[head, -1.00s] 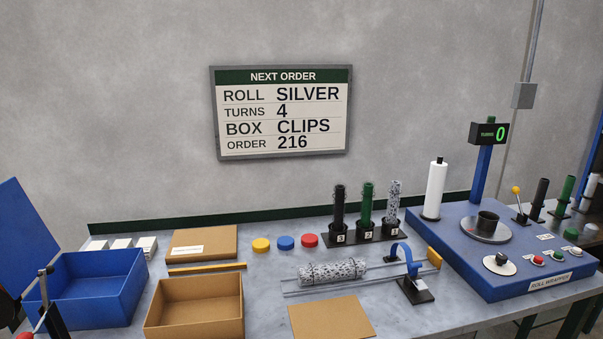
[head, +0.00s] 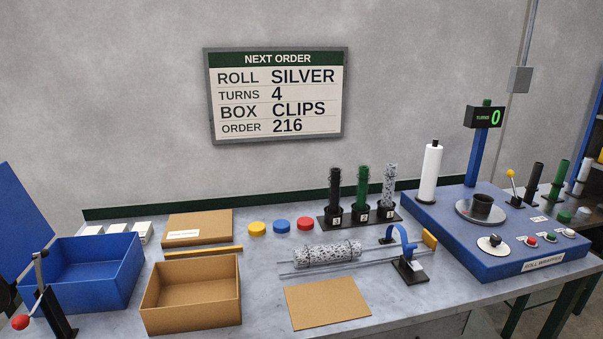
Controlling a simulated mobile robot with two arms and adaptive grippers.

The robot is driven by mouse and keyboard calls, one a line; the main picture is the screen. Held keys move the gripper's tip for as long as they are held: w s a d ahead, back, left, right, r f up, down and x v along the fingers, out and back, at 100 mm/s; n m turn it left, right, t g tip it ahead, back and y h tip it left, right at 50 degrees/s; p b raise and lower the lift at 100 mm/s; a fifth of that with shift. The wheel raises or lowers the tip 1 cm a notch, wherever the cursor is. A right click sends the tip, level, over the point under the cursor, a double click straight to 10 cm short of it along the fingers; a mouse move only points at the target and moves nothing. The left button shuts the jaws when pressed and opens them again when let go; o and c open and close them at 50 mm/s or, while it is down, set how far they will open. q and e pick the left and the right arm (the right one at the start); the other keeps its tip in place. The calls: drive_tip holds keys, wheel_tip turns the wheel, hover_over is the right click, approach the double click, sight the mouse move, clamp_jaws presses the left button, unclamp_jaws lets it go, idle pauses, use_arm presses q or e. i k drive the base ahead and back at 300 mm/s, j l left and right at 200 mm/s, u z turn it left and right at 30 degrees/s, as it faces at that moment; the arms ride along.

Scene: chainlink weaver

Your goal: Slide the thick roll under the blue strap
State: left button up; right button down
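The thick roll (head: 326,254), a speckled silver-grey bundle, lies on its side on two thin rails (head: 290,271) in the middle of the bench. The blue strap (head: 401,236) arches over the rails to the right of the roll, on a black stand (head: 411,272). The roll is apart from the strap, with bare rail between them. A yellowish end block (head: 430,240) stands at the right end of the rails. Neither of my grippers is in view.
Open cardboard box (head: 192,302) and blue bin (head: 92,280) stand at left. Numbered upright rolls (head: 361,200) stand behind the rails. The blue roll wrapper (head: 500,240) fills the right. A flat cardboard sheet (head: 326,301) lies in front of the rails.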

sight(312, 255)
drive_tip(key=i+l+u, duration=0.75)
drive_tip(key=l+u, duration=0.15)
